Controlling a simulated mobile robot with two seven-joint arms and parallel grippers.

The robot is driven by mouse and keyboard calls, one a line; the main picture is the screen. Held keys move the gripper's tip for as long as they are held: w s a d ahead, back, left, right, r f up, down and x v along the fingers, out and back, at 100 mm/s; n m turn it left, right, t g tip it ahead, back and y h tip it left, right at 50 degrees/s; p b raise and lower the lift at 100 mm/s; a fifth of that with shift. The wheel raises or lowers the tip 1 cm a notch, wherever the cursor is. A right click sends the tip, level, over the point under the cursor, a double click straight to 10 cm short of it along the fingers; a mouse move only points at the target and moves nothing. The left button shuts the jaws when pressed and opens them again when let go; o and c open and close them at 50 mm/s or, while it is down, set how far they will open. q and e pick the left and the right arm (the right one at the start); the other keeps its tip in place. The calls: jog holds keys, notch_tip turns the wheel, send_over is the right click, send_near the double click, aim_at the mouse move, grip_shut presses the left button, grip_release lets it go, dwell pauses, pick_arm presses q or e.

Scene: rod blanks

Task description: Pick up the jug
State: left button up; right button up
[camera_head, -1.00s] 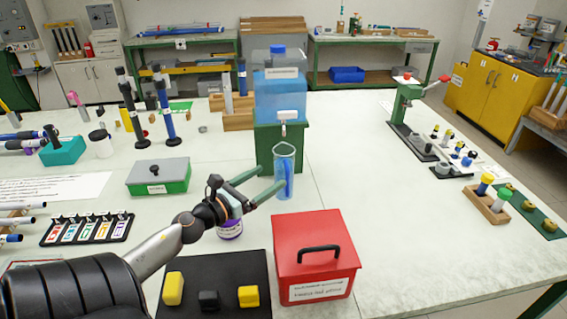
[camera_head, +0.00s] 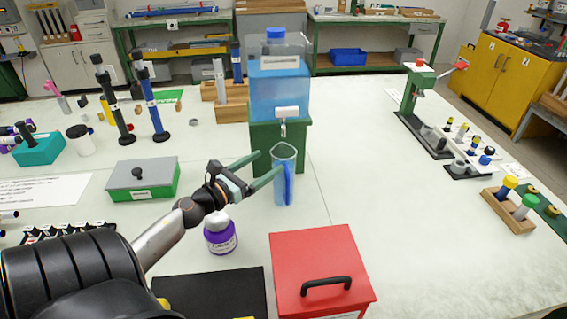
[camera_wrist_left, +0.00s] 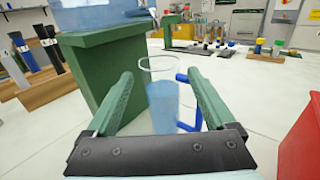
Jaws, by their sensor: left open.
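The jug (camera_head: 283,182) is a clear, tall vessel with blue liquid and a blue handle. It stands upright on the white table in front of the green stand that holds the water tank. My left gripper (camera_head: 269,162) is open, with its green fingers pointing at the jug; the nearer finger overlaps the jug's left side in the head view. In the left wrist view the jug (camera_wrist_left: 162,105) shows in the gap between the two spread fingers (camera_wrist_left: 159,77), with its handle toward the right finger. I cannot tell whether a finger touches it. My right gripper is not in view.
The blue water tank (camera_head: 279,90) on its green stand (camera_head: 297,145) rises close behind the jug. A red box (camera_head: 320,262) stands in front, and a purple-labelled bottle (camera_head: 220,238) sits below my left wrist.

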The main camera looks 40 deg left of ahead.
pick_arm(q)
jog(key=w+f, duration=0.5)
jog(key=w, duration=0.2)
jog(key=shift+w, duration=0.3)
grip_shut()
jog(key=shift+r, duration=0.15)
dwell(0.6)
